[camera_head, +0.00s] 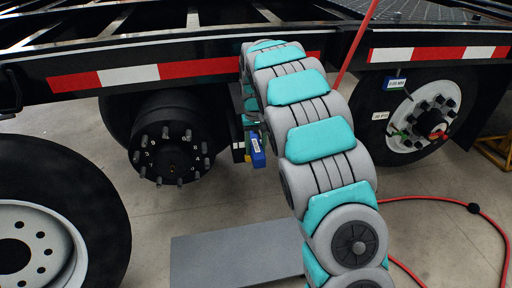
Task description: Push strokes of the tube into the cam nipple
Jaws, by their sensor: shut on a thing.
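My grey and teal arm rises from the lower right and curves over the trailer's side rail. My gripper (248,118) hangs at its far end by the hub without a wheel and is mostly hidden behind the arm. It is shut on a small blue tool with a yellow part (257,151), of which only the lower end shows. I cannot make out the jaws clearly. The tube and the cam nipple cannot be picked out; the arm hides the area around the tool.
The bare hub with studs (171,145) is left of the gripper. A tyre (85,190) stands at front left, and a wheel with a white rim (420,115) at right. The striped rail (180,70) runs overhead. A red hose (480,212) lies on the floor.

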